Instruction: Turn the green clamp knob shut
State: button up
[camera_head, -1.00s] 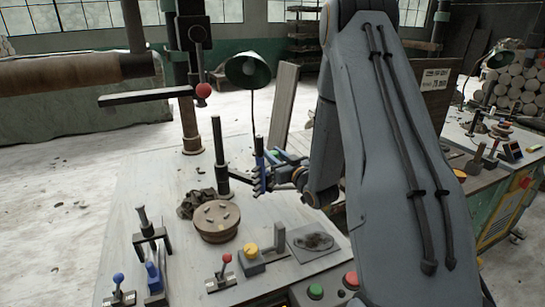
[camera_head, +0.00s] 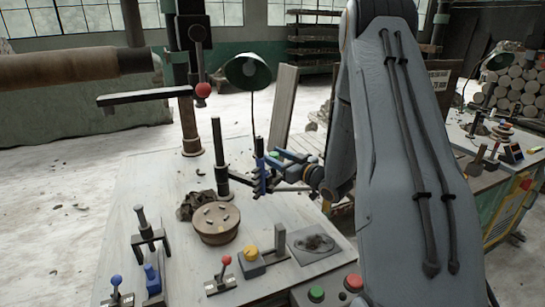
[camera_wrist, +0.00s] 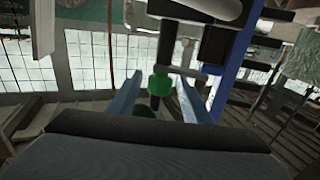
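The green clamp knob (camera_wrist: 160,84) shows in the wrist view, on a dark upright stem, between my two blue fingers. It also shows small in the head view (camera_head: 274,155), beside a blue upright clamp bar (camera_head: 260,165) near the tall black post (camera_head: 220,158). My gripper (camera_wrist: 159,79) is open, with one finger on each side of the knob and narrow gaps visible. In the head view my gripper (camera_head: 285,160) reaches in from the right at the clamp. Contact with the knob cannot be told.
A round wooden disc (camera_head: 215,238) with small pieces on top stands on the pale table (camera_head: 150,185). A yellow-knobbed block (camera_head: 251,262), small levers and a red-knobbed lever (camera_head: 222,270) stand near the front. A green lamp (camera_head: 248,70) and an upright board (camera_head: 281,105) are behind.

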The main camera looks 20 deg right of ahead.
jog(key=b+v, duration=0.2)
jog(key=v, duration=0.6)
jog(key=shift+w, duration=0.1)
dwell(0.5)
